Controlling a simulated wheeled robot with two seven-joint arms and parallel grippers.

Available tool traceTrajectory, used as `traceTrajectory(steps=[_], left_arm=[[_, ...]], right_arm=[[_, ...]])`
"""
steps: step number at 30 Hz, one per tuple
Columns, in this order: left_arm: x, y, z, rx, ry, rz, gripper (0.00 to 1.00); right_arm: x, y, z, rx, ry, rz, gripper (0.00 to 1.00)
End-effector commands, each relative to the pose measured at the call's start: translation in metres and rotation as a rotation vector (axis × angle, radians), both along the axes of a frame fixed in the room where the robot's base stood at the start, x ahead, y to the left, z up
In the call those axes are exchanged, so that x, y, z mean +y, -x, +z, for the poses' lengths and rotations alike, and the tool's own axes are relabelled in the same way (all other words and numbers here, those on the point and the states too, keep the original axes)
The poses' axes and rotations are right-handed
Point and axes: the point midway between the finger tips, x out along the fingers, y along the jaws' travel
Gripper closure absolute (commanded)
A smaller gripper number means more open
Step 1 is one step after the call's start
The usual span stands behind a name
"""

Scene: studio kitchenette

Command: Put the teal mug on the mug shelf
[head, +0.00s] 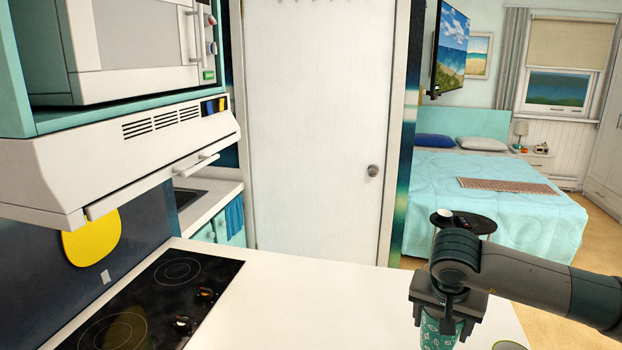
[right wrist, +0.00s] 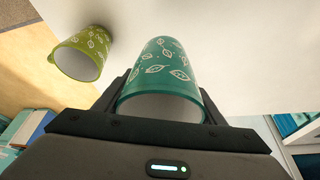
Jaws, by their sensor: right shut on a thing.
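The teal mug (head: 437,336) has a pale leaf pattern and shows at the lower right of the head view, cut off by the bottom edge. My right gripper (head: 447,307) points down and is shut on it. In the right wrist view the teal mug (right wrist: 165,66) sits between the two fingers, its open rim towards the camera. I cannot tell whether it touches the counter. My left gripper is not in view. I cannot make out a mug shelf in either view.
A yellow-green leaf-patterned mug (right wrist: 84,54) is close beside the teal one. The white counter (head: 330,290) is clear in the middle. A black cooktop (head: 160,295) lies left, under a white range hood (head: 140,150) and microwave (head: 140,45). A white door (head: 312,130) stands behind.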

Motion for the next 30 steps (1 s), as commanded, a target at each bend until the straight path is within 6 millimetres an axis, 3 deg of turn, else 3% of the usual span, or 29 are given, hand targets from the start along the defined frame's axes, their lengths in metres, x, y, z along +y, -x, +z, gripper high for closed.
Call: traceTrajectory(steps=[3, 10, 30], left_arm=[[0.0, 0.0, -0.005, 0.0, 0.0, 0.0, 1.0], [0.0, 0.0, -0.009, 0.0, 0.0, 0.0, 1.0], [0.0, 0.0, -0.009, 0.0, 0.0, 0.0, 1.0]], right_arm=[[0.027, 0.025, -0.007, -0.002, -0.001, 0.224, 0.68], [0.057, 0.058, -0.011, -0.002, 0.0, 0.489, 0.68], [0.061, 0.064, -0.011, 0.0, 0.001, 0.534, 0.68]])
